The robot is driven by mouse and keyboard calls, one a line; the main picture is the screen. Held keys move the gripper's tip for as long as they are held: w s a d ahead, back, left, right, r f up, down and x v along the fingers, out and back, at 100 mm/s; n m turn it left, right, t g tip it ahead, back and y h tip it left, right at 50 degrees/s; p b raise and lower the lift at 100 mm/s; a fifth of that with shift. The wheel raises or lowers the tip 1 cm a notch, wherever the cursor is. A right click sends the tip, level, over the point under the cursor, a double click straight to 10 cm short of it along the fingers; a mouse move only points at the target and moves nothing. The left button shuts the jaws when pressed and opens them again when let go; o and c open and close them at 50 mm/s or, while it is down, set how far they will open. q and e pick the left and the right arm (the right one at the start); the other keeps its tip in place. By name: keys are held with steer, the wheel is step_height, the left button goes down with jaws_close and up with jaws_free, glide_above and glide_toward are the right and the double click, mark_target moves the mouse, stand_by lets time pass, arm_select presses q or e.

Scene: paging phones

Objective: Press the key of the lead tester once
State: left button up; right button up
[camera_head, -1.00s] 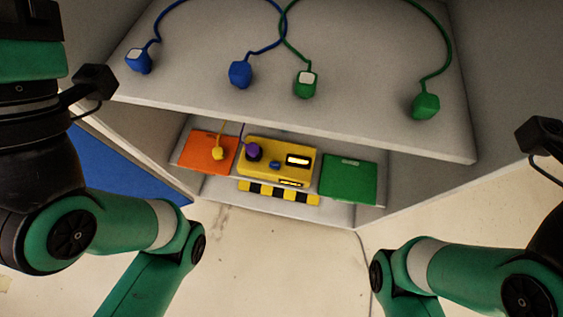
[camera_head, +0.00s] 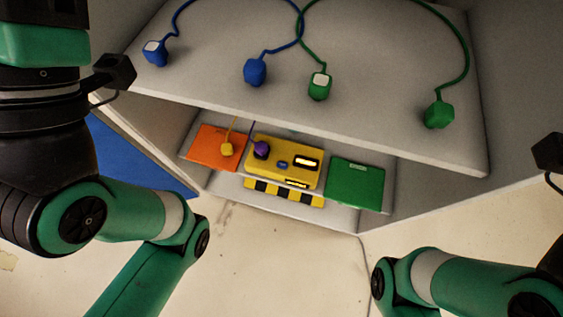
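The lead tester appears to be the yellow box (camera_head: 296,173) on the lower shelf, with a small blue key (camera_head: 283,164) on its top and a lit window (camera_head: 306,162) to the right of the key. A purple plug (camera_head: 261,149) with a purple lead stands at the box's left end. A black and yellow striped strip (camera_head: 284,193) runs along the front below the box. Both my green and black arms show at the left and right sides, apart from the box. Neither gripper's fingers are in view.
An orange plate (camera_head: 207,149) with a yellow plug (camera_head: 227,149) lies left of the box, a green plate (camera_head: 354,186) right. The upper shelf (camera_head: 390,60) overhangs them, carrying blue (camera_head: 255,72) and green (camera_head: 439,115) corded plugs. A blue panel (camera_head: 130,160) is at the left.

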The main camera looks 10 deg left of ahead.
arm_select(q)
jaws_close()
stand_by(1.4)
